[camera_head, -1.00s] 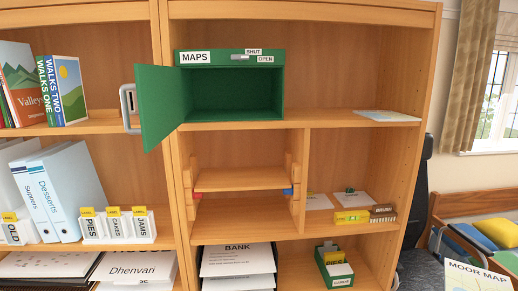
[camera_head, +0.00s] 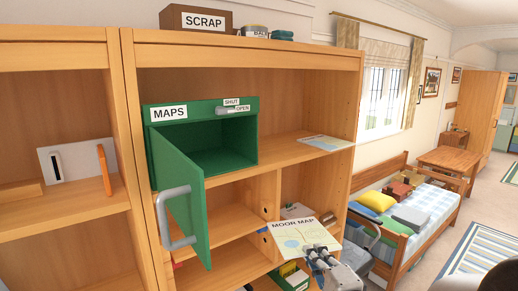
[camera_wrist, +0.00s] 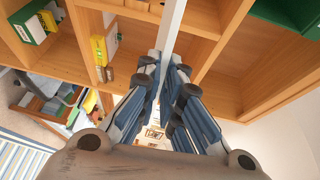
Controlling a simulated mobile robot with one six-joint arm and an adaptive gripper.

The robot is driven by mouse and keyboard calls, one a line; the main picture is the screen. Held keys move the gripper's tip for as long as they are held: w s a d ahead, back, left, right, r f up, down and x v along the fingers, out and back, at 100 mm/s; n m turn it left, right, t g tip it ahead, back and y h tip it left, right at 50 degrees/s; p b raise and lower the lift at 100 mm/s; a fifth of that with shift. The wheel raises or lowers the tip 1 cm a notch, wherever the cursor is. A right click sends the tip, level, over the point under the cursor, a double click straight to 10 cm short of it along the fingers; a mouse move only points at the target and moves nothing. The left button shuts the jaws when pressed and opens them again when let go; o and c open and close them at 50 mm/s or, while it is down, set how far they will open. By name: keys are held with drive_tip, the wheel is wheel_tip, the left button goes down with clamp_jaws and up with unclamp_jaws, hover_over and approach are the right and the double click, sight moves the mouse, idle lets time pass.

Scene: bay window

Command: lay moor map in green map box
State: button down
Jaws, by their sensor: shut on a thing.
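The green map box (camera_head: 250,140), labelled MAPS, sits on an upper shelf of the wooden bookcase. Its door (camera_head: 186,195) hangs wide open at the front, with a grey handle (camera_head: 175,220), and the inside looks empty. The moor map (camera_head: 298,239) is a thin pale sheet with its title facing up. My gripper (camera_head: 318,254) is shut on the map's near edge, in front of the bookcase, right of and below the box. In the wrist view the map (camera_wrist: 171,28) shows edge-on as a pale strip between my fingers (camera_wrist: 166,68).
Another flat sheet (camera_head: 325,142) lies on the shelf right of the box. A SCRAP box (camera_head: 196,19) stands on top of the bookcase. The open door juts out left of the map. A bed (camera_head: 425,205) stands to the right; the floor beside it is open.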

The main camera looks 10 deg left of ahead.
drive_tip(key=s+a+r+n+g+y+p, duration=0.1)
drive_tip(key=s+a+r+p, duration=0.2)
drive_tip(key=r, duration=0.3)
drive_tip(key=s+a+r+n+g+y+p, duration=0.2)
drive_tip(key=s+a+r+p, duration=0.1)
drive_tip(key=r+p, duration=0.3)
drive_tip(key=s+a+r+n+g+y+p, duration=0.1)
drive_tip(key=s+a+r+p, duration=0.2)
drive_tip(key=r, duration=0.5)
drive_tip(key=shift+a+r+n+g+y+p, duration=0.35)
drive_tip(key=shift+a+p, duration=0.3)
drive_tip(key=shift+p, duration=0.45)
drive_tip(key=shift+f, duration=0.1)
drive_tip(key=shift+s+d+p, duration=0.1)
drive_tip(key=shift+p, duration=0.4)
drive_tip(key=r+x, duration=0.1)
drive_tip(key=x, duration=0.6)
drive_tip(key=shift+w+a, duration=0.25)
drive_tip(key=shift+s+r, duration=0.15)
